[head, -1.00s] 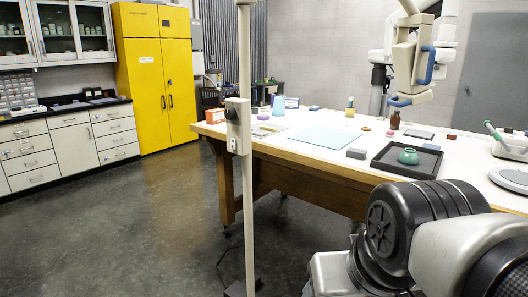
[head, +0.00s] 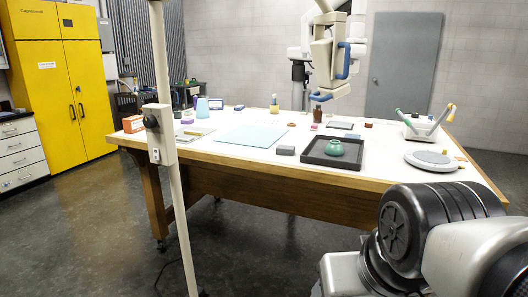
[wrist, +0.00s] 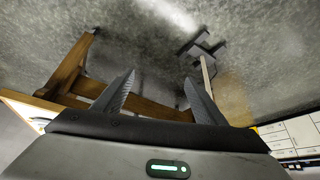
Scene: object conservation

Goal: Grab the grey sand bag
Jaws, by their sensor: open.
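Two grey things lie on the white work table (head: 240,160) in the head view. One is a small grey block-shaped piece (head: 285,150) just left of the black tray (head: 318,160). The other is a flat, round grey thing (head: 435,160) at the right of the table; I cannot tell for sure which is the sand bag. My gripper (wrist: 159,76) shows in the wrist view, open and empty, its two fingers apart above the floor. The head view does not show the gripper, only my arm at the lower right. The wrist view shows no grey bag.
A green pot (head: 335,148) sits in the black tray. A pale blue mat (head: 252,135) lies left of it. A thin upright pole (head: 165,90) stands before the table's left part. A blue-handled lamp-like arm (head: 328,60) hangs over the table. Open floor lies in front.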

